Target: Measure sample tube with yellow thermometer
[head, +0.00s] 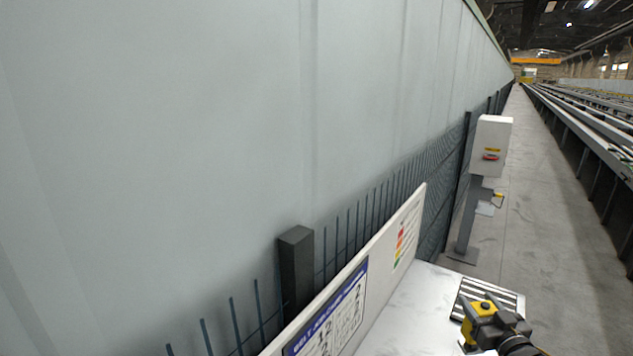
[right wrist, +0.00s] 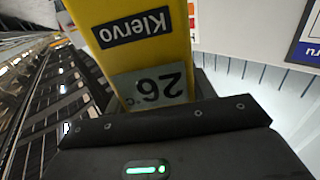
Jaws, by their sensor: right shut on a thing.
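My right gripper (head: 497,325) is at the lower right of the head view, over the white table. It is shut on the yellow thermometer (head: 481,308), a yellow block with a dark button on top. In the right wrist view the thermometer (right wrist: 150,50) stands up from between the dark jaws (right wrist: 168,122). It carries a black "Klervo" label and a grey display reading 26 °C, both upside down there. I cannot make out a sample tube in either view. My left gripper is not in view.
The white table (head: 405,310) has a slatted grate (head: 513,298) near the thermometer. A white signboard (head: 375,275) stands along its left edge, before a dark fence and a pale wall. A grey post with a white box (head: 492,145) stands beyond. A clear aisle lies right.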

